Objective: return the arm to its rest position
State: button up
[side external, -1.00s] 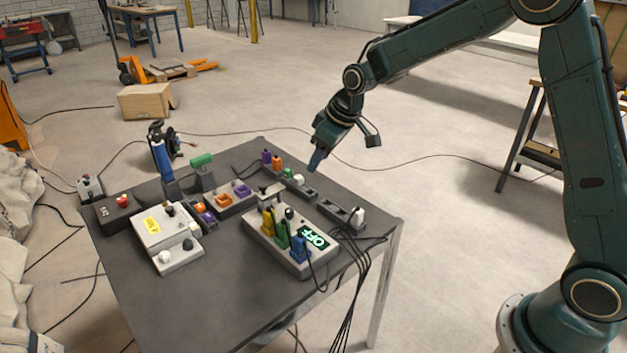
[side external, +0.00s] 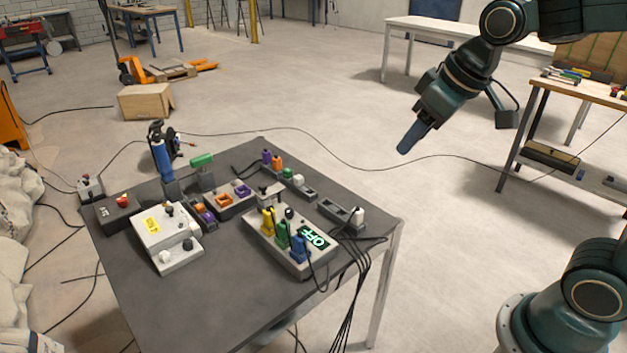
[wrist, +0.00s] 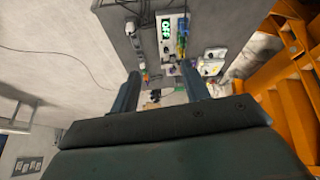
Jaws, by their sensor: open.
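My gripper (side external: 408,140) hangs in free air to the right of the dark table (side external: 150,310) in the side view, above floor level and clear of everything. Its jaws are open and empty. In the wrist view the two fingers of my gripper (wrist: 160,90) stand well apart, with the table (wrist: 118,40) and its devices beyond them. The side view shows only one blue-grey finger clearly, pointing down and to the left.
Black cables hang off the front right corner. A wooden workbench (side external: 590,95) stands at right.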

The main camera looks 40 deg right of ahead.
jog(key=s+f+m, duration=0.1)
jog(key=s, duration=1.2)
jog(key=shift+s+d+m, duration=0.15)
jog(key=shift+d+m, duration=0.15)
jog(key=shift+d, duration=0.1)
